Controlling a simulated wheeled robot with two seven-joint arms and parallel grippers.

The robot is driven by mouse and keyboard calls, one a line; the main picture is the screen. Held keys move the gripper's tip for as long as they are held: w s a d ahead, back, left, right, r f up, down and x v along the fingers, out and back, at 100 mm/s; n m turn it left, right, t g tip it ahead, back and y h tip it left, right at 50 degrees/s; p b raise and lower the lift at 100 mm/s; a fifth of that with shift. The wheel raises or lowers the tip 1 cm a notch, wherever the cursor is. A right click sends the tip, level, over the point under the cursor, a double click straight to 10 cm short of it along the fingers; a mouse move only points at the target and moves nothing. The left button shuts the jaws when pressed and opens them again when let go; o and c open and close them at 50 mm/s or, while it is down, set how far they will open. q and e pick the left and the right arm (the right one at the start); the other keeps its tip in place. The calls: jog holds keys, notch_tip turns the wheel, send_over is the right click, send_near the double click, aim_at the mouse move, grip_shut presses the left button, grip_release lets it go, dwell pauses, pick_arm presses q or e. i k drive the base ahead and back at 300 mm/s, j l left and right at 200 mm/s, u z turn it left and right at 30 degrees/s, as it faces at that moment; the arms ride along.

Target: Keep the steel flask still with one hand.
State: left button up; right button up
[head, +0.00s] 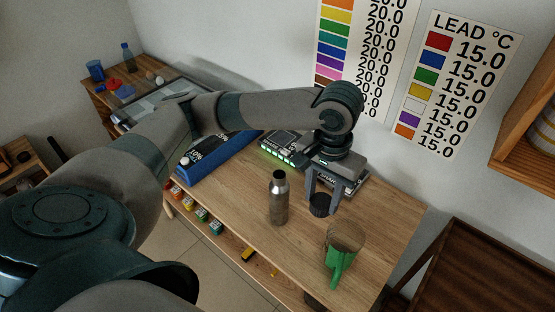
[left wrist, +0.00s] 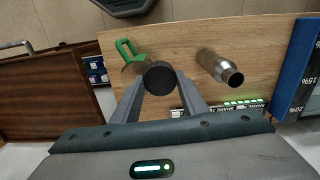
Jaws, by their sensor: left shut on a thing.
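The steel flask (head: 278,203) stands upright on the wooden table, with a dark top or mouth. It also shows in the left wrist view (left wrist: 217,66), right of the fingers. My left gripper (head: 322,200) points down to the right of the flask, apart from it. Its fingers are shut on a round black lid-like piece (head: 319,208), which also shows between the fingertips in the left wrist view (left wrist: 160,77). I cannot tell whether this piece touches the table. No hand is on the flask. My right gripper is not in view.
A green-handled cup-like thing (head: 343,257) stands at the front right of the table (head: 385,215). A blue box (head: 215,158) and devices with green lights (head: 283,151) line the back. Small coloured items sit on the lower shelf. Bare wood surrounds the flask.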

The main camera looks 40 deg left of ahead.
aim_at(279, 186)
jog(key=k+j+z, duration=0.25)
jog(key=j, duration=0.2)
jog(key=k+j+z, duration=0.3)
jog(key=j+z, duration=0.15)
jog(key=j, duration=0.25)
jog(key=k+j+z, duration=0.1)
jog(key=j, duration=0.25)
jog(key=k+j+z, duration=0.15)
jog(key=j, duration=0.2)
jog(key=j+z, duration=0.15)
jog(key=j, duration=0.2)
jog(key=k+j+z, duration=0.15)
jog(key=j, duration=0.2)
jog(key=k+j+z, duration=0.15)
jog(key=j, duration=0.25)
jog(key=k+j+z, duration=0.2)
jog(key=j, duration=0.2)
jog(key=j+z, duration=0.15)
jog(key=j, duration=0.2)
jog(key=k+j+z, duration=0.2)
jog(key=j, duration=0.15)
